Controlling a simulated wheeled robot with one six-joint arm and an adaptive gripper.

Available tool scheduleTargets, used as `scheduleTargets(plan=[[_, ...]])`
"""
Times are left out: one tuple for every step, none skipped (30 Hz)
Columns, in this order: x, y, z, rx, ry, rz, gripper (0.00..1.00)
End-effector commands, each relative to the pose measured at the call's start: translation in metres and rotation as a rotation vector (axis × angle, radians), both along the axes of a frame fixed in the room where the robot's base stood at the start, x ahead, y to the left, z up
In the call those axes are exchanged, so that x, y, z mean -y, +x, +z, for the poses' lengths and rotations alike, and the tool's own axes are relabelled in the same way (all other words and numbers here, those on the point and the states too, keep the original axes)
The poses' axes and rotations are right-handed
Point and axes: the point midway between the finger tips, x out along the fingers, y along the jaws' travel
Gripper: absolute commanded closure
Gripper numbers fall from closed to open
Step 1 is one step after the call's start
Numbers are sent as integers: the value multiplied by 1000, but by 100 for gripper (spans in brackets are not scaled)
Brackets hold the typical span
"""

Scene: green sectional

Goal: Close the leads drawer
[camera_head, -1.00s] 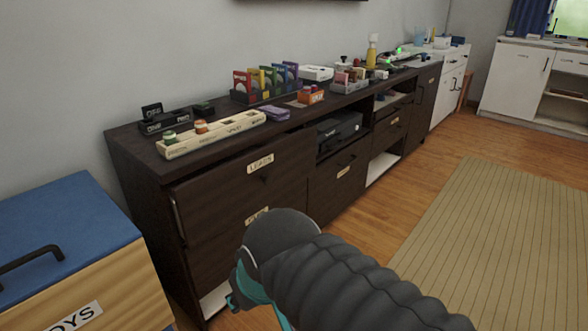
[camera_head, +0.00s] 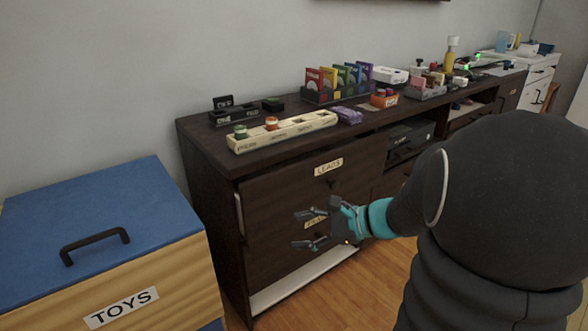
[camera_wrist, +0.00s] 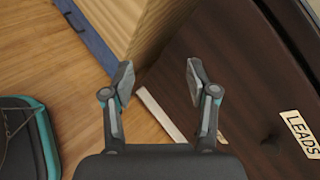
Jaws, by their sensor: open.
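The leads drawer (camera_head: 275,194) is the dark upper-left drawer of the long cabinet, with a LEADS label (camera_head: 328,168) and a small dark knob. Its front stands out from the cabinet, with a pale side strip showing at its left edge. In the wrist view the dark drawer front (camera_wrist: 235,85) and its LEADS label (camera_wrist: 300,134) are at the right. My gripper (camera_head: 297,229) is open and empty, in front of the lower part of the cabinet, below the LEADS label. In the wrist view my gripper (camera_wrist: 160,82) has nothing between its fingers. It partly hides a lower drawer's label (camera_head: 315,222).
A blue-lidded TOYS box (camera_head: 105,240) stands left of the cabinet. A long cream tray (camera_head: 282,132) with small jars and other items sits on the cabinet top. A pale shelf (camera_head: 300,280) shows below the drawers. Wooden floor lies in front.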

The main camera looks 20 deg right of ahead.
Motion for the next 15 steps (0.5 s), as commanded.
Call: scheduleTargets(plan=[[24,15,-6,-19,96,-96,42],[37,24,-7,-23,153,-149,42],[56,35,-10,-27,224,-221,42],[71,41,-12,-30,277,-273,42],[85,47,-14,-29,326,-323,42],[105,54,-18,-26,387,-385,42],[119,59,-20,-24,430,-431,42],[132,62,-23,-20,468,-471,42],[149,65,-26,-14,516,-521,42],[160,67,-29,-11,547,-554,42],[171,68,-31,-6,573,-583,42],[182,70,-34,0,603,-617,42],[190,70,-35,5,622,-638,42],[196,71,-37,9,638,-655,42],[202,71,-38,13,654,-672,42]])
